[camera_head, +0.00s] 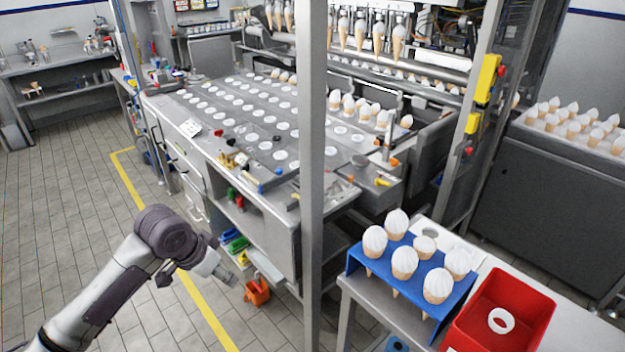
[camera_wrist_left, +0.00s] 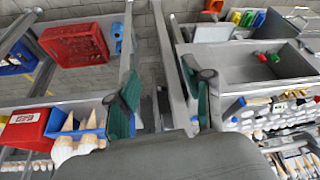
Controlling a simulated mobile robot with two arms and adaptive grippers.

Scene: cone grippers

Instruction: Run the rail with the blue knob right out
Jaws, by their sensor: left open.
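A small blue knob (camera_head: 261,189) shows at the near front edge of the steel cone machine table (camera_head: 205,120); another blue spot (camera_head: 278,171) lies just behind it. I cannot make out a rail's full length there. My left gripper (camera_head: 230,281) is below and left of that edge, over the floor, apart from the knob. In the left wrist view its two green-padded fingers (camera_wrist_left: 163,100) stand wide apart, with nothing held. A blue knob-like end (camera_wrist_left: 234,107) shows just right of the right finger, but the depth is unclear. My right gripper is not in view.
A grey upright post (camera_head: 312,180) stands right of my left arm. Beyond it are a blue cone stand (camera_head: 402,270) and a red bin (camera_head: 500,310) on a side table. An orange container (camera_head: 257,292) is near the gripper. The tiled floor at left is free.

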